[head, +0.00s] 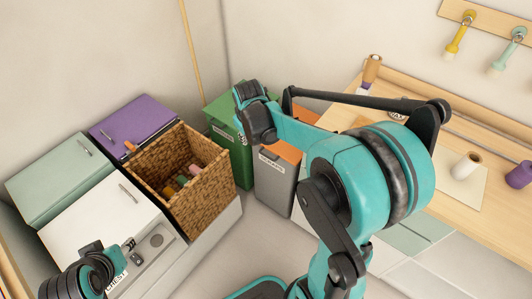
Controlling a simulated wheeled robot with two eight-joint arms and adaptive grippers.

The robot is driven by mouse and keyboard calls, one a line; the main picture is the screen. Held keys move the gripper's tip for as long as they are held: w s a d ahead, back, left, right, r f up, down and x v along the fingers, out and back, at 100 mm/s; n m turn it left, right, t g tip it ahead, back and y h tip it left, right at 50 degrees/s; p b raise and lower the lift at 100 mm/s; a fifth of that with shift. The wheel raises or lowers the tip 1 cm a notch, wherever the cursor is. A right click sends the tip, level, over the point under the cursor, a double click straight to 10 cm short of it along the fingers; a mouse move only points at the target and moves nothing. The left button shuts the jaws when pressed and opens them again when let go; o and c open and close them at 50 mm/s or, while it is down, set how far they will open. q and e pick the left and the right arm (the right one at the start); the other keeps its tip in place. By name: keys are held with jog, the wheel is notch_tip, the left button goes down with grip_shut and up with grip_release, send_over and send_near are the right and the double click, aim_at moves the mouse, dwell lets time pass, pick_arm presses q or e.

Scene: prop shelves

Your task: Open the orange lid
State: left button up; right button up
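The orange lid (285,152) tops a grey bin (274,180) with a label, standing beside a green bin. The lid looks down, and my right arm covers much of it. Some orange also shows behind the arm. The end of my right arm (254,112) is over the area between the green and grey bins; its fingertips cannot be made out. The end of my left arm (85,275) is at the bottom left, in front of the white chest, far from the lid. Its fingers are not clear either.
A green bin (231,145) stands left of the grey one. A wicker basket (190,205) with several items, a purple box (131,122), a pale green box (60,178) and a white chest (100,228) line the left. A wooden counter (440,165) fills the right. Some floor between is clear.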

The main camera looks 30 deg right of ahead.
jog(key=w+d+f+g, duration=0.1)
jog(key=w+d+f, duration=0.3)
jog(key=w+f, duration=0.15)
jog(key=n+g, duration=0.2)
send_near(267, 156)
jog(key=f+b, duration=0.1)
jog(key=f, duration=0.4)
jog(key=d+f+b, duration=0.1)
jog(key=f, duration=0.1)
jog(key=shift+w+f+b, duration=0.3)
jog(key=shift+w+f, duration=0.05)
jog(key=shift+f, duration=0.05)
jog(key=shift+a, duration=0.1)
grip_shut()
